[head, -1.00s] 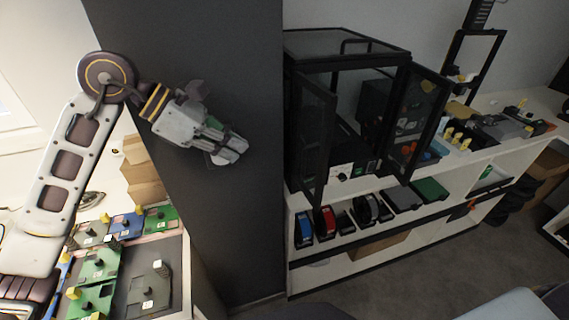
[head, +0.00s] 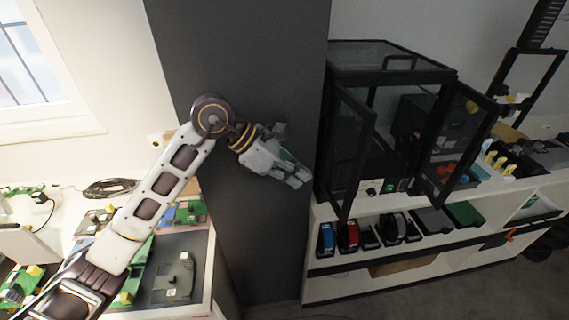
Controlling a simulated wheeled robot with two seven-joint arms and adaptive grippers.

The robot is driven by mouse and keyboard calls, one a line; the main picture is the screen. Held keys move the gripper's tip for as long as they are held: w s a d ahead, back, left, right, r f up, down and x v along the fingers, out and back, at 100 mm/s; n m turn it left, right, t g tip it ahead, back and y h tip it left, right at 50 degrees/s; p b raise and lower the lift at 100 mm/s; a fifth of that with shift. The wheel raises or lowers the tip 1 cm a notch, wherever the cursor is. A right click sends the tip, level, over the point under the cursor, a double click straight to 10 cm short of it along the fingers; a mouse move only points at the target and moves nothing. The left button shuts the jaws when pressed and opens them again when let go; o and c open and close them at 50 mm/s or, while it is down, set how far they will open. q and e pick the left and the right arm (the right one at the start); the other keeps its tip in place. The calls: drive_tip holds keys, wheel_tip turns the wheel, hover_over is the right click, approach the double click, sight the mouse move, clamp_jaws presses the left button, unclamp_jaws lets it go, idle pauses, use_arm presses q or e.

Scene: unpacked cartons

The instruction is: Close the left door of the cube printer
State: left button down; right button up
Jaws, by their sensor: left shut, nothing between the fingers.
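The cube printer (head: 392,62) is a black-framed box with clear panels on a white shelf unit at the right. Its left door (head: 350,150) stands open, swung out toward me on the printer's left side. Its right door (head: 458,140) also stands open. My left gripper (head: 297,180) is shut and empty. In the picture it is just left of the left door, in front of the dark pillar, with a visible gap to the door. My right gripper is not in view.
A dark grey pillar (head: 235,50) stands left of the printer. Spools (head: 348,235) and boxes fill the shelf below. A table with green boards (head: 187,211) is at the lower left. A black-framed device (head: 525,80) stands at the right.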

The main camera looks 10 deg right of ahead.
use_arm(q)
drive_tip(key=shift+s+d+f+p, duration=0.1)
drive_tip(key=shift+d+p, duration=0.15)
drive_tip(key=shift+d, duration=0.5)
drive_tip(key=shift+w+d+f+p, duration=0.1)
drive_tip(key=shift+d+p, duration=0.1)
drive_tip(key=shift+d, duration=0.6)
drive_tip(key=shift+s+d+f+p, duration=0.1)
drive_tip(key=shift+d+p, duration=0.15)
drive_tip(key=shift+d, duration=0.5)
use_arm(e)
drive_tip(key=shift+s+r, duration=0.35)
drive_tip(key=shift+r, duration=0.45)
use_arm(q)
drive_tip(key=shift+d, duration=0.1)
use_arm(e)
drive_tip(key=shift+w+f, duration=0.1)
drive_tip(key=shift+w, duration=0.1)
